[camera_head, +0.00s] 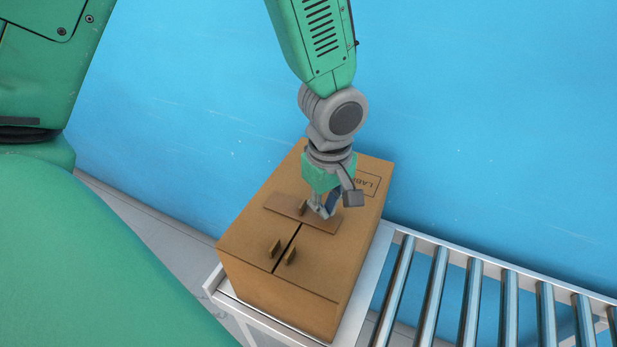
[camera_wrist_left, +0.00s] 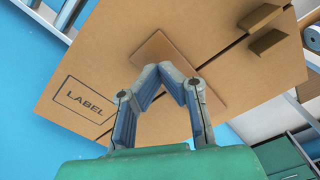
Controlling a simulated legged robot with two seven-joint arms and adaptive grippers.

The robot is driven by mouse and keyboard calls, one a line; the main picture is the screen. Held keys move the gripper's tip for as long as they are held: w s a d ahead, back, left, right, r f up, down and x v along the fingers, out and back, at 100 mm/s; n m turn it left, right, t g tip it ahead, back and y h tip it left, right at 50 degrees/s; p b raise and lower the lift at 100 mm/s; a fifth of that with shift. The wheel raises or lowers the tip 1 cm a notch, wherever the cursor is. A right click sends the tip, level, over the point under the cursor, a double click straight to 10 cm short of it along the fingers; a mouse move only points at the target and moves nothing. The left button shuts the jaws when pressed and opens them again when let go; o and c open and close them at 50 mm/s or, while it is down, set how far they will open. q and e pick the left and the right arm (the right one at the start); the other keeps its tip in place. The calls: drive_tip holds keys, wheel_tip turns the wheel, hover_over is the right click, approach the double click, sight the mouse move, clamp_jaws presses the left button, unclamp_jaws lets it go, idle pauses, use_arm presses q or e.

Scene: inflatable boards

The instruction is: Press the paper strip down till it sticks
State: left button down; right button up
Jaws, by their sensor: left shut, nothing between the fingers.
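A closed brown cardboard box (camera_head: 262,290) has a brown paper strip (camera_head: 284,206) lying across the seam of its top flaps. The strip also shows in the wrist view (camera_wrist_left: 158,50), looking flat on the box top (camera_wrist_left: 120,50), with its middle hidden behind my fingers. My left gripper (camera_head: 324,212) comes down from above onto the right half of the strip. In the wrist view the left gripper's fingertips (camera_wrist_left: 172,72) meet over the strip, shut and empty. Whether they touch it or hover just above is hard to tell. My right gripper is not in view.
Small upright cardboard tabs (camera_head: 275,249) flank the open part of the seam. A printed label frame (camera_head: 368,183) lies behind the gripper. The box stands on a pale platform (camera_head: 352,330) joined to a roller conveyor (camera_head: 470,300). A blue wall (camera_head: 480,120) rises behind.

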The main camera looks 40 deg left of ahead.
use_arm(q)
drive_tip(key=shift+a+f, duration=0.45)
drive_tip(key=shift+a, duration=0.25)
drive_tip(key=shift+d, duration=0.5)
drive_tip(key=shift+d+f+b, duration=0.2)
drive_tip(key=shift+d+b, duration=0.1)
drive_tip(key=shift+d, duration=0.4)
drive_tip(key=shift+a+f, duration=0.2)
drive_tip(key=shift+a, duration=0.2)
drive_tip(key=shift+a+f, duration=0.15)
drive_tip(key=shift+a, duration=0.4)
drive_tip(key=shift+d, duration=0.4)
drive_tip(key=shift+d+r, duration=0.15)
drive_tip(key=shift+r, duration=0.1)
drive_tip(key=shift+d+r+p, duration=0.1)
drive_tip(key=shift+r+p, duration=0.2)
drive_tip(key=shift+p, duration=0.05)
drive_tip(key=shift+r+p, duration=0.7)
drive_tip(key=r+p, duration=0.1)
drive_tip(key=a+r+p, duration=0.1)
drive_tip(key=shift+r+p, duration=0.3)
drive_tip(key=shift+p, duration=0.05)
drive_tip(key=shift+r+p, duration=0.3)
drive_tip(key=shift+d+r, duration=0.25)
drive_tip(key=shift+r, duration=0.05)
drive_tip(key=shift+d, duration=0.15)
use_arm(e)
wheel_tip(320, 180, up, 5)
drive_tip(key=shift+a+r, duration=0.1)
